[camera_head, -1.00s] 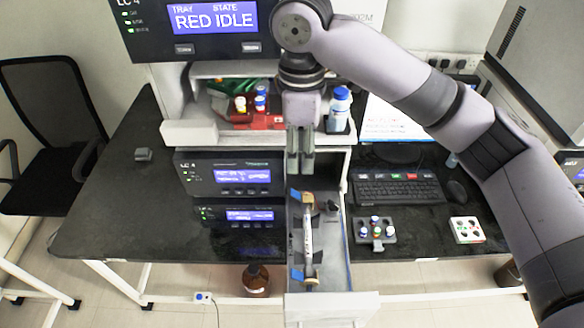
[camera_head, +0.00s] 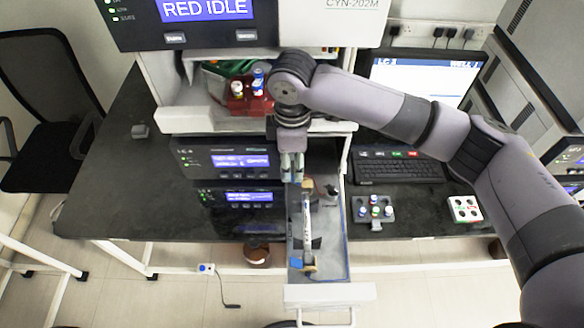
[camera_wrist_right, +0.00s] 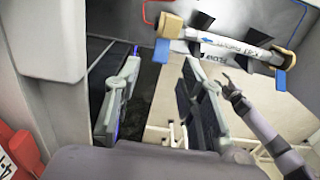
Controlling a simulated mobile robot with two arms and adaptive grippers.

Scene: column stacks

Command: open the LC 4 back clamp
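A column (camera_head: 307,222) with tan end caps lies lengthwise in the open LC 4 drawer (camera_head: 335,240). The front blue clamp tab (camera_head: 296,262) shows in the head view; the back clamp is mostly hidden by my right gripper (camera_head: 292,168). That gripper points down just above the column's back end.
LC modules (camera_head: 225,160) stand left of the drawer. A keyboard (camera_head: 400,168), a grey vial holder (camera_head: 373,211) and a white vial tray (camera_head: 464,209) lie to the right.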

